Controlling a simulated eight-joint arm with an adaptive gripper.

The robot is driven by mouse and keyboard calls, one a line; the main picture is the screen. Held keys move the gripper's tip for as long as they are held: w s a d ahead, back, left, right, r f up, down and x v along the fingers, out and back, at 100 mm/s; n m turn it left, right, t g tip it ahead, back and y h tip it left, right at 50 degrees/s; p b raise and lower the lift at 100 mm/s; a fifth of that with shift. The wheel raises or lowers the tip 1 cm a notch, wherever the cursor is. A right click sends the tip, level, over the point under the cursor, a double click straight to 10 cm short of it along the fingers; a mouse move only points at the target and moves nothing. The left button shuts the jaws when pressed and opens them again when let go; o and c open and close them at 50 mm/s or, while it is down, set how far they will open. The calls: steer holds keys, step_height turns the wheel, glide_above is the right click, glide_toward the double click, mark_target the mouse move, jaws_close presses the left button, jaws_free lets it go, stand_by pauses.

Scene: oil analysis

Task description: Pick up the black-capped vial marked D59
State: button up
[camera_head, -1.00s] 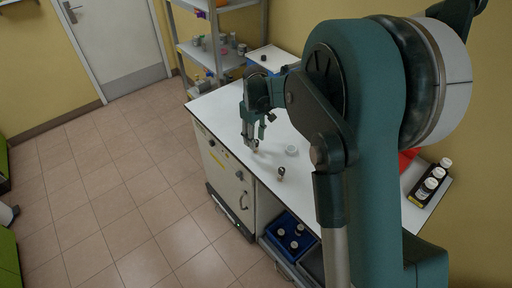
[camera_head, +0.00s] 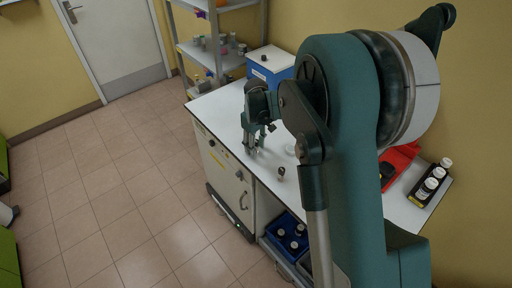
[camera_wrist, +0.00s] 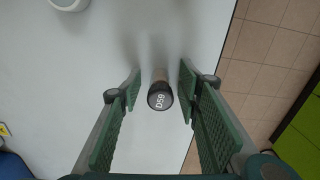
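The vial marked D59 (camera_wrist: 160,98) stands on the white bench, its black cap with white lettering facing my wrist camera. My gripper (camera_wrist: 160,84) is open, with one green padded finger on each side of the vial and a narrow gap on both sides. In the head view my gripper (camera_head: 252,149) points down at the bench near its front edge. The vial is mostly hidden by the fingers there.
Another dark-capped vial (camera_head: 281,171) stands nearby on the bench (camera_head: 215,112). A round white thing (camera_wrist: 68,4) lies close by. A blue box (camera_head: 270,66) is behind; a black rack (camera_head: 429,186) with white-capped bottles is at the right. The bench edge is close.

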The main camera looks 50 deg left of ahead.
steer(key=shift+c, duration=0.7)
steer(key=c, duration=0.8)
steer(key=shift+r, duration=0.1)
steer(key=shift+r, duration=4.9)
